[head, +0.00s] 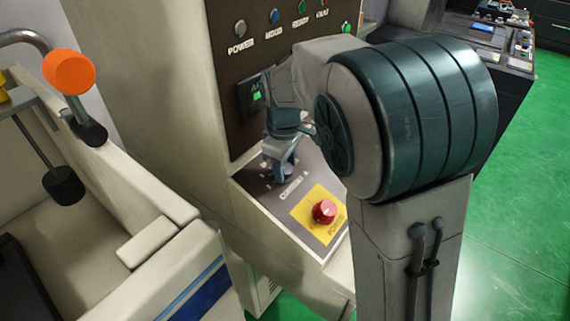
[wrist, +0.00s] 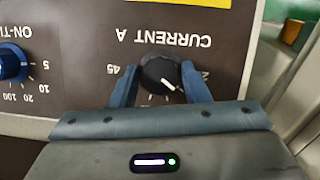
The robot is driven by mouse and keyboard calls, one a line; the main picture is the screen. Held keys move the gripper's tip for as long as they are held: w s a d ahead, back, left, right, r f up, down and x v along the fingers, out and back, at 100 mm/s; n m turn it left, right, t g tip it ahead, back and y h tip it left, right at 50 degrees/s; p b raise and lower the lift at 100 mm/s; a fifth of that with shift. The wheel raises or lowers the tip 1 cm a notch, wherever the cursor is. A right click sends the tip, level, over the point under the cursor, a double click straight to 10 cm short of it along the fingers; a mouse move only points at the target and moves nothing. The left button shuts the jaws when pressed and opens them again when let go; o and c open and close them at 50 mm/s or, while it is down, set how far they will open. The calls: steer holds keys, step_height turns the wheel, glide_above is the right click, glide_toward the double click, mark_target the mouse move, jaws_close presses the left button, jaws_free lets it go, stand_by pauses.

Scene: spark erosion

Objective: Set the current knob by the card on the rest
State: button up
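The current knob (wrist: 160,73) is black with a white pointer line, on a dark panel marked "CURRENT A", which appears upside down in the wrist view. The pointer slants toward the lower right in that view. My gripper (wrist: 160,85) has one finger on each side of the knob. The fingers look close to its sides, but I cannot tell if they touch it. In the head view my gripper (head: 280,172) is over the sloped control panel (head: 259,191), and my arm hides the knob. I cannot make out the card or its rest.
A blue on-time knob (wrist: 12,62) is left of the current knob in the wrist view. A red button (head: 325,211) on a yellow plate (head: 304,213) sits nearby on the panel. A small display (head: 252,97) is on the upright face above. A machine tank (head: 160,240) stands at left.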

steer(key=c, duration=0.4)
